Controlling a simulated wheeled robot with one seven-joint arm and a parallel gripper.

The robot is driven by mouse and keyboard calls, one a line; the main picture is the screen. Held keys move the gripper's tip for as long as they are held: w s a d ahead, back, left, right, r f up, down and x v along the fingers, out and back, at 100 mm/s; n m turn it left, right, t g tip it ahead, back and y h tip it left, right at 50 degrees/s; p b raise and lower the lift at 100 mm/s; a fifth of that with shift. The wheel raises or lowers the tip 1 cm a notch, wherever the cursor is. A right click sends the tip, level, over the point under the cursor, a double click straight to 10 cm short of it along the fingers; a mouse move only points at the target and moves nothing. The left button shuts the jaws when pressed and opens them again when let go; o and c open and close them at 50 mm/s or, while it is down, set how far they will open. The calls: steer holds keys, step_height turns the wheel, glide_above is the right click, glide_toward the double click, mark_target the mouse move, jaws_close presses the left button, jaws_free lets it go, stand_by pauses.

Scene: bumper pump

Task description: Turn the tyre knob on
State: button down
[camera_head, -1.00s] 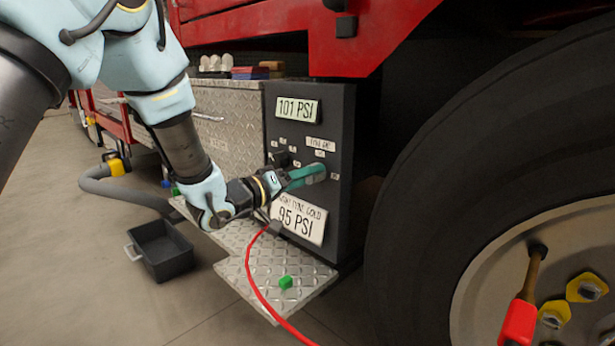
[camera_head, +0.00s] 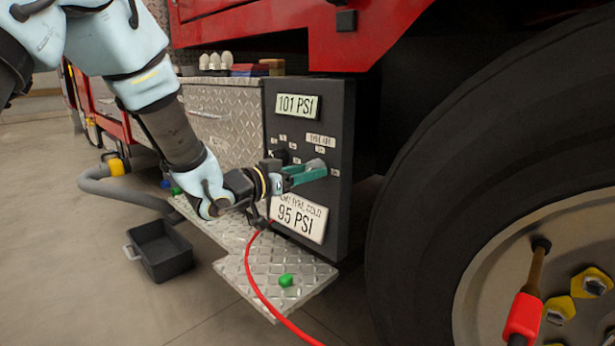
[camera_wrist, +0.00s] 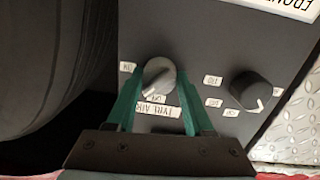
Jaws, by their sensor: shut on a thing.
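The tyre knob (camera_wrist: 158,78) is a grey round knob on the dark panel (camera_wrist: 205,45), beside a "TYRE AIR" label (camera_wrist: 157,110). In the wrist view its white pointer line slants toward the lower left, near that label. My gripper (camera_wrist: 158,85) has its two green fingers on either side of the knob and is shut on it. In the head view my gripper (camera_head: 318,170) reaches the panel from the left, and the knob (camera_head: 316,163) shows just above the fingertips.
A second, black knob (camera_wrist: 250,90) sits beside the tyre knob. The panel carries a "101 PSI" display (camera_head: 297,107) and a "95 PSI" plate (camera_head: 300,218). A red hose (camera_head: 256,285) hangs below my gripper. The big tyre (camera_head: 420,200) stands close on the right.

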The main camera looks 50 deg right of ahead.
steer(key=m+b, duration=0.3)
steer(key=m, duration=0.2)
steer(key=shift+f+t, duration=0.1)
steer(key=shift+t, duration=0.3)
steer(key=shift+m+t+b, duration=0.3)
steer(key=shift+m+b, duration=1.45)
steer(key=shift+m, duration=0.15)
steer(key=shift+s+r, duration=0.1)
steer(key=shift+r, duration=0.1)
steer(key=shift+c, duration=1.4)
jaws_free()
steer(key=a+p, duration=0.2)
steer(key=a, duration=0.8)
steer(key=shift+w+a+r, duration=0.3)
steer(key=shift+a+r, duration=0.1)
steer(key=shift+r, duration=0.05)
steer(key=shift+w, duration=0.1)
